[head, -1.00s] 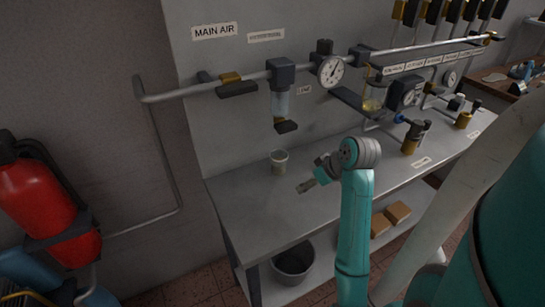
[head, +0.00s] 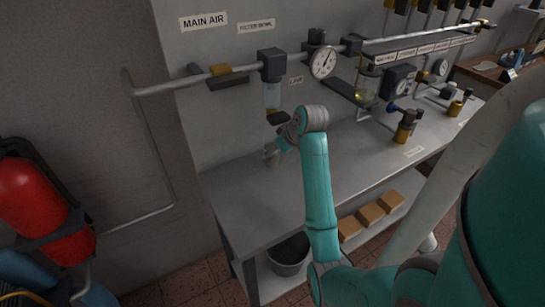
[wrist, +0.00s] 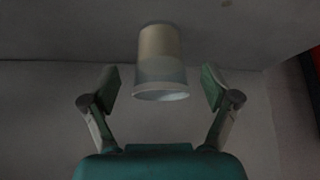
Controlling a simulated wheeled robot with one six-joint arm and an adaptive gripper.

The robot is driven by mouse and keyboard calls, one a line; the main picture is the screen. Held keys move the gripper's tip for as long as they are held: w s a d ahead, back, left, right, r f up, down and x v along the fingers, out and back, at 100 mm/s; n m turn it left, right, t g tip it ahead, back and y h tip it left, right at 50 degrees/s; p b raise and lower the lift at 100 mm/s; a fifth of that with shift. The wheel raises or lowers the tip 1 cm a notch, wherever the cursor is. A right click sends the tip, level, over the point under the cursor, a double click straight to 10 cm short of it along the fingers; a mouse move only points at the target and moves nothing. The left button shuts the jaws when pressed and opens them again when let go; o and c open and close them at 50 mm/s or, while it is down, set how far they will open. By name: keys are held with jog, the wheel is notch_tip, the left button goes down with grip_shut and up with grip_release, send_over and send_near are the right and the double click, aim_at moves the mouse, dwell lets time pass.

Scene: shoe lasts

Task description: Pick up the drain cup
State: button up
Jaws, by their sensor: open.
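The drain cup (wrist: 161,62) is a small pale cup with a translucent band and a light rim. In the wrist view it lies between the two spread fingers of my gripper (wrist: 160,86), with visible gaps on both sides. The arm end partly hides the cup there. My gripper is open and holds nothing; how deep the cup sits between the fingers is unclear.
The air pipe (head: 200,80) and gauge (head: 323,62) run along the wall panel. Brass fittings (head: 405,127) stand farther right on the bench (head: 255,207). A bucket (head: 287,262) and boxes (head: 370,214) are below.

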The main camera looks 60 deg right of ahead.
jog(key=shift+x, duration=2.35)
jog(key=c, duration=1.4)
jog(key=shift+c, duration=0.2)
jog(key=shift+r, duration=0.1)
